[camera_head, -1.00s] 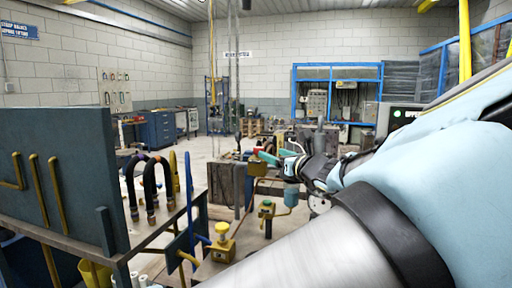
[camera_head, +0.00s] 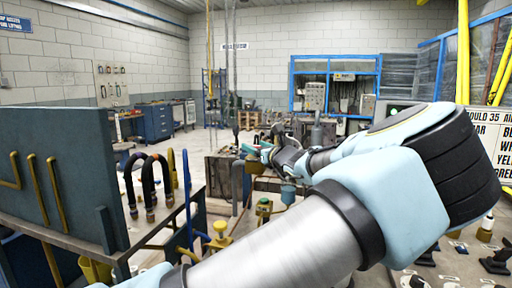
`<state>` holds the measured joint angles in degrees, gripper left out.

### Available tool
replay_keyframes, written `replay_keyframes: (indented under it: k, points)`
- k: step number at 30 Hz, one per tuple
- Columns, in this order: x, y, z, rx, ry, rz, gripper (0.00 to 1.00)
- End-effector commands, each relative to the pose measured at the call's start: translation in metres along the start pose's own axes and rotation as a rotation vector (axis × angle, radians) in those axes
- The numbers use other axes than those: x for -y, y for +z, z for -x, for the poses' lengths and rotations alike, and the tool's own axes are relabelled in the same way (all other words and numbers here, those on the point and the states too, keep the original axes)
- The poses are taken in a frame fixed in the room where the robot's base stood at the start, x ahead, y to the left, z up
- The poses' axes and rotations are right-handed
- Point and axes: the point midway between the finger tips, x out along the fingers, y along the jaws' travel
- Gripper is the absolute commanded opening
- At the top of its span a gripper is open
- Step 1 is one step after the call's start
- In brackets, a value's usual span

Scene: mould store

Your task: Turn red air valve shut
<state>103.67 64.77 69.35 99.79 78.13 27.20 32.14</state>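A small patch of red (camera_head: 247,138), which looks like the red air valve's handle, shows in the middle of the head view above the pipework. My gripper (camera_head: 254,150) is at the far end of my arm, beside and just in front of the red patch. Its teal fingertips overlap the red part in the picture. The gripper is small and partly hidden by my arm, so I cannot tell whether it touches the valve or how far its fingers are apart.
Yellow fittings (camera_head: 220,229) and a blue bowl-shaped unit (camera_head: 288,193) stand below my gripper. A grey panel bench (camera_head: 75,170) with bent hoses (camera_head: 150,180) is at left. A lettered sign (camera_head: 488,140) is at right. Open floor lies behind, left of centre.

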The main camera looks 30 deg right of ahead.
Motion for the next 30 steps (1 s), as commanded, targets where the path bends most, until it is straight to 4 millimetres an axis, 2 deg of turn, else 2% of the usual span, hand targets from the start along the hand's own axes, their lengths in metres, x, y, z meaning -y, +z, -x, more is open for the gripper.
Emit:
replay_keyframes:
  k: [2,17,30]
  points:
    - [0.0,0.0,0.0002,0.0,0.0,0.0,0.58]
    - [0.0001,0.0001,0.0003,0.0,0.0,0.0,0.01]
    - [0.0001,-0.0032,0.0006,0.0,-0.013,0.003,0.0]
